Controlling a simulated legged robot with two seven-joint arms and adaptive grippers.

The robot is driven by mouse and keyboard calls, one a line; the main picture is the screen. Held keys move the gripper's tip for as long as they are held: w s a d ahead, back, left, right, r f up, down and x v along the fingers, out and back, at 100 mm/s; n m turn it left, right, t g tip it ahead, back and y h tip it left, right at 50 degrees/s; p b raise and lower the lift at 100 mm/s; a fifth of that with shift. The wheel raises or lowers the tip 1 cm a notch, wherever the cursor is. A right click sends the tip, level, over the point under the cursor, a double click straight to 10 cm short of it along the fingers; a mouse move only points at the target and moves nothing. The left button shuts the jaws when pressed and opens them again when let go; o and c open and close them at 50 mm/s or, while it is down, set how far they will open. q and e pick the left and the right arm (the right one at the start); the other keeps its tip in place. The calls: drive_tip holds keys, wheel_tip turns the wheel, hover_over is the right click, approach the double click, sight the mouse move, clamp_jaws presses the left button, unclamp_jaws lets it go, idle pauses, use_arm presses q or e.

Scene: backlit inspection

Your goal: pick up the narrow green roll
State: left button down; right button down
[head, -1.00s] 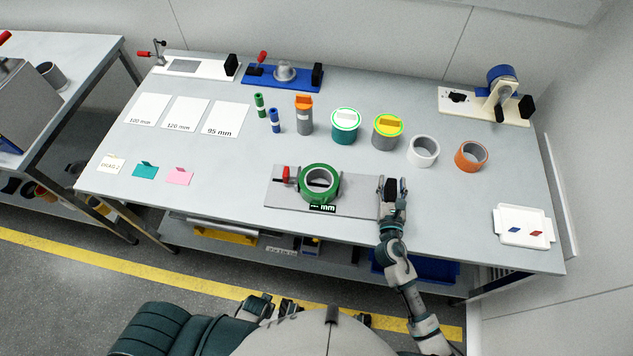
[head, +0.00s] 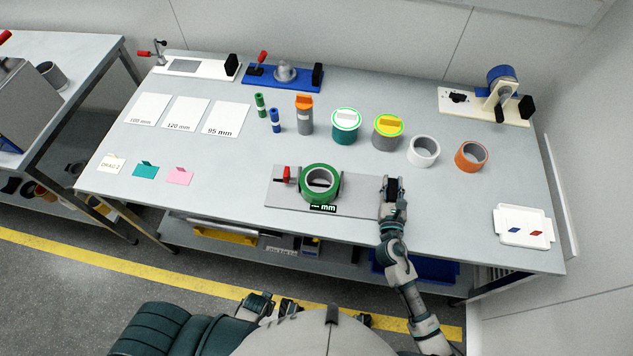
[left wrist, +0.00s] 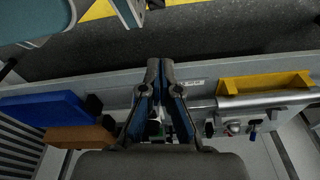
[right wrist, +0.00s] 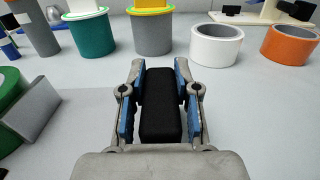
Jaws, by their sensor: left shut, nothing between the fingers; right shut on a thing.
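A large green roll (head: 319,184) sits on a grey base plate (head: 352,205) with a red-handled clamp (head: 287,175) at its left. A thin green stick-like roll (head: 260,105) stands farther back, beside a blue one. My right gripper (head: 393,184) is at the plate's right end, apart from both green items. In the right wrist view its fingers are shut on a black block (right wrist: 160,105); the large green roll (right wrist: 12,88) shows at the left edge. My left gripper (left wrist: 158,68) is shut and empty, low in front of the table; its fingertips meet.
An orange-topped grey cylinder (head: 304,118), lidded teal (head: 345,127) and yellow-topped (head: 387,133) cylinders, a white ring (head: 423,151) and an orange ring (head: 471,157) stand behind the plate. A white tray (head: 522,240) lies right. The tabletop between plate and tray is clear.

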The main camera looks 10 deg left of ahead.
use_arm(q)
drive_tip(key=shift+s, duration=0.45)
